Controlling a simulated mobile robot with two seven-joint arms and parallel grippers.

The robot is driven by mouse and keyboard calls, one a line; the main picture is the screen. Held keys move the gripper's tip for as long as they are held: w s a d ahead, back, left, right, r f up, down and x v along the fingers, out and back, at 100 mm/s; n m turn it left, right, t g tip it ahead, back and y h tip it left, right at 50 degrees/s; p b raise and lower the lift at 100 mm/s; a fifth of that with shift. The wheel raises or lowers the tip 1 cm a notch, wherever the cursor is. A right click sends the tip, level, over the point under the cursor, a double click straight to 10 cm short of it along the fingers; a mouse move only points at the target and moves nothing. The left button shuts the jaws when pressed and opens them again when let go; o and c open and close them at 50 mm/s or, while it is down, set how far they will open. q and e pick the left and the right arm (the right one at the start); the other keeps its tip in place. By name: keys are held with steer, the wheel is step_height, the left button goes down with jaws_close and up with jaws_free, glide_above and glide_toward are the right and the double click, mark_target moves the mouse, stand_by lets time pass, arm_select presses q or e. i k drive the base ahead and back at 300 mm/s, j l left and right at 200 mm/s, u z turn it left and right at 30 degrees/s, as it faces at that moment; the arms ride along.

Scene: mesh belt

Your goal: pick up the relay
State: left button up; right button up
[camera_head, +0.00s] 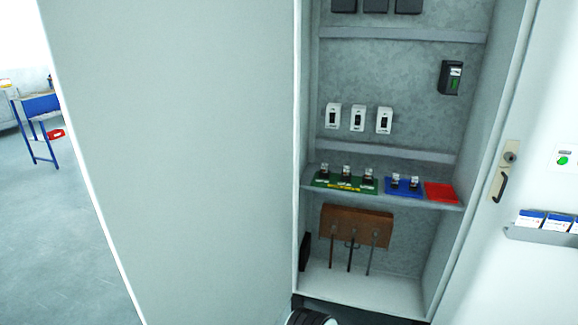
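Small dark blocks with clear tops, which look like relays, stand on the cabinet shelf. Three of them, at the left (323,171), middle (346,173) and right (368,176), stand in a row on a green mat (345,186). Two more, at the left (395,181) and right (413,184), stand on a blue mat (403,193). I cannot tell which one the task means. Neither of my grippers can be made out. A dark, rounded piece at the bottom edge is probably part of me.
A bare red mat (441,193) lies at the shelf's right end. White devices (358,118) and a black one (452,78) hang on the back wall. A brown board (357,226) with hanging tools is below. The large open door (190,150) blocks the left side.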

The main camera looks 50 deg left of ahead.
mark_target(324, 167)
steer(key=i+j+u, duration=0.1)
steer(key=i+u, duration=0.6)
steer(key=u, duration=0.2)
steer(key=i+l+u, duration=0.1)
steer(key=i+u, duration=0.35)
steer(key=k, duration=0.1)
